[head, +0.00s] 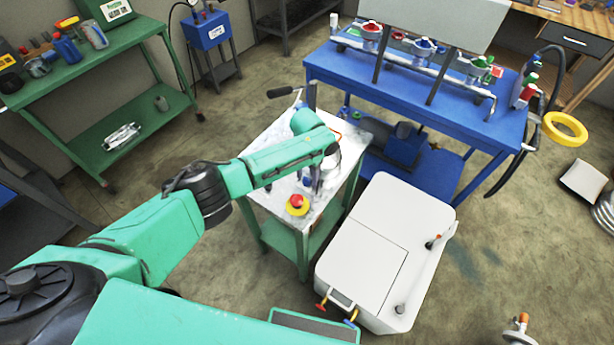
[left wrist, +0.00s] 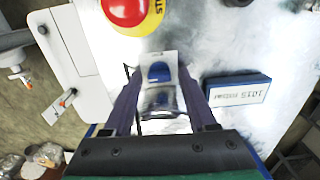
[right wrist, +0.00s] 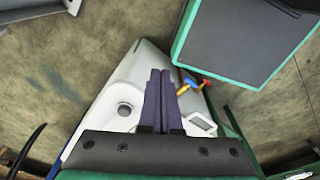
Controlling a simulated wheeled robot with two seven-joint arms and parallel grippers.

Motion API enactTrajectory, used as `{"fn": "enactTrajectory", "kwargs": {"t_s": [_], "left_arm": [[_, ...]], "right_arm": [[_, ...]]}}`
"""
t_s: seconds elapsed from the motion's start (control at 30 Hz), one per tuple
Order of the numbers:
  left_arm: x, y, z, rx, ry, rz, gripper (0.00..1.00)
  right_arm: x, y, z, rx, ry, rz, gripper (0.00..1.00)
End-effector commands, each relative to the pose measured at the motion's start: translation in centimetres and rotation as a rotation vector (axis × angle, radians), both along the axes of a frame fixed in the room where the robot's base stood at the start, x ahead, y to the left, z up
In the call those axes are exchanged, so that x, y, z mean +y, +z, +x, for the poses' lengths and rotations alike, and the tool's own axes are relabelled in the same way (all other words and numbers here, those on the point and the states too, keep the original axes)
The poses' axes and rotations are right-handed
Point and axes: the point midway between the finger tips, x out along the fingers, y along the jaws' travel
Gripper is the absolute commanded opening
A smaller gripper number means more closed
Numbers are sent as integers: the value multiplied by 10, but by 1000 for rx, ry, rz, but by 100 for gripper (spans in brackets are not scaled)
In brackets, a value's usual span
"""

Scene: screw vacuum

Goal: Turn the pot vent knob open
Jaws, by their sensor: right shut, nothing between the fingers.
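My left gripper (left wrist: 158,75) is open over the small white-topped table (head: 270,148), pointing down. Between its fingers, with a gap on each side, the left wrist view shows a blue knob (left wrist: 159,72) on a pale plate, with a shiny metal part (left wrist: 158,101) nearer the palm. I cannot tell if the fingers touch any of these. In the head view my left arm hides much of this spot, and I cannot make out a whole pot. My right gripper (right wrist: 160,78) is shut and empty, above the white cabinet (right wrist: 118,88); it is out of the head view.
A red-and-yellow stop button (head: 297,204) stands close to the left gripper. A blue-edged block (left wrist: 238,90) with lettering lies beside it. The white cabinet (head: 385,225), with red and blue handles, adjoins the table. A blue bench (head: 330,70) with valves stands behind.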

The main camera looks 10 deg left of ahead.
Motion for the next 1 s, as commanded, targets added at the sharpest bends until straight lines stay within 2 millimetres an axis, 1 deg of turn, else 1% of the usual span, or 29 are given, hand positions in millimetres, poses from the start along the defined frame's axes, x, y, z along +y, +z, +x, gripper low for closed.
{"fn": "enactTrajectory", "kwargs": {"t_s": [0.3, 0.37, 0.47, 0.57, 0.8, 0.9, 1.0], "left_arm": [[0, -1, -1, 3, 1, 0, 65], [0, 2, -1, 4, 1, -1, 65], [0, 13, -1, 3, 1, -2, 65], [0, 34, 0, -1, 1, -1, 65], [0, 101, 0, -2, 0, -3, 65], [0, 124, 0, -1, 1, -2, 65], [0, 138, 0, 0, 1, -1, 65]], "right_arm": [[2, 0, 0, 1, 0, 3, 0], [2, 0, 0, 1, 0, 3, 0], [2, 2, 0, 1, 0, 3, 0], [2, 4, 0, 1, 0, 3, 0], [2, -4, 0, 1, 0, 3, 0], [2, -7, 0, 1, 0, 3, 0], [2, -8, -1, 1, 0, 3, 0]]}}
